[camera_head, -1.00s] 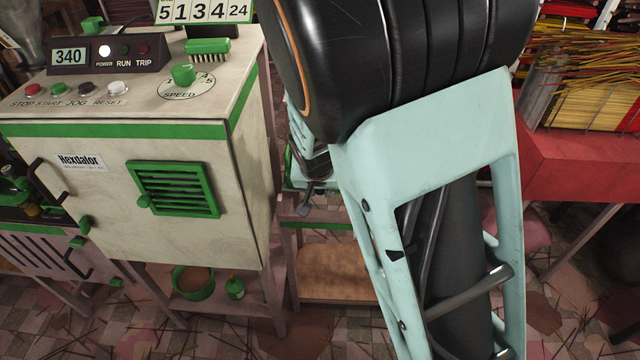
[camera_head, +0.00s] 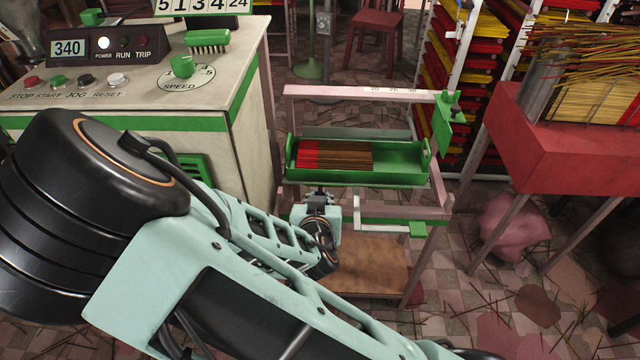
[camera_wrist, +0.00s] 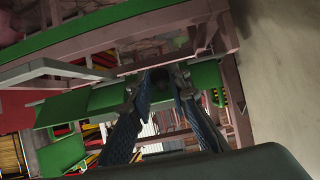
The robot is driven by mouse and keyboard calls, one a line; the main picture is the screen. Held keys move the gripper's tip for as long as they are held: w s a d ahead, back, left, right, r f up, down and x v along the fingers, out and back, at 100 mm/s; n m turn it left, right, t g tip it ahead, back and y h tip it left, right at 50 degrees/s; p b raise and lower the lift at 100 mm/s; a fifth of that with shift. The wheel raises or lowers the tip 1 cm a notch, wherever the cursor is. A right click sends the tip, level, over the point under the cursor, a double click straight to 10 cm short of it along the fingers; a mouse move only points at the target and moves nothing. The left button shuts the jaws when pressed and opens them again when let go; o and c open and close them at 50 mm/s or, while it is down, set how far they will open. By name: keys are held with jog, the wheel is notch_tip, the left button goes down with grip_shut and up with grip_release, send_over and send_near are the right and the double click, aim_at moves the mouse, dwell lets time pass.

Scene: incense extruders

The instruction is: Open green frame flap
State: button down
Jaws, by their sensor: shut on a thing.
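A pinkish frame (camera_head: 340,92) with green parts stands in the middle of the head view. A green tray (camera_head: 395,173) holding red and brown sticks is set in it. My gripper (camera_head: 318,197) is at the frame's left side, just below the tray's front edge. In the wrist view, my gripper (camera_wrist: 163,84) has its two dark fingers on a part of the green panel (camera_wrist: 85,104), which looks like the flap. The gripped part is largely hidden between the fingers. How far the flap is open cannot be told.
A cream control cabinet (camera_head: 215,98) with a green stripe stands close on the left. A red stand (camera_head: 560,130) with yellow sticks is at the right. A low wooden shelf (camera_head: 365,268) lies below the frame.

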jog(key=f+t+b, duration=0.2)
jog(key=b, duration=0.2)
jog(key=f+t+b, duration=0.1)
jog(key=t+b, duration=0.2)
jog(key=b, duration=0.2)
jog(key=f+t+b, duration=0.2)
jog(key=t+b, duration=0.1)
jog(key=b, duration=0.2)
jog(key=shift+s+f, duration=0.2)
jog(key=shift+f, duration=0.15)
jog(key=shift+t+b, duration=0.4)
jog(key=shift+b, duration=0.05)
jog(key=c, duration=1.8)
grip_release()
jog(key=shift+w, duration=0.1)
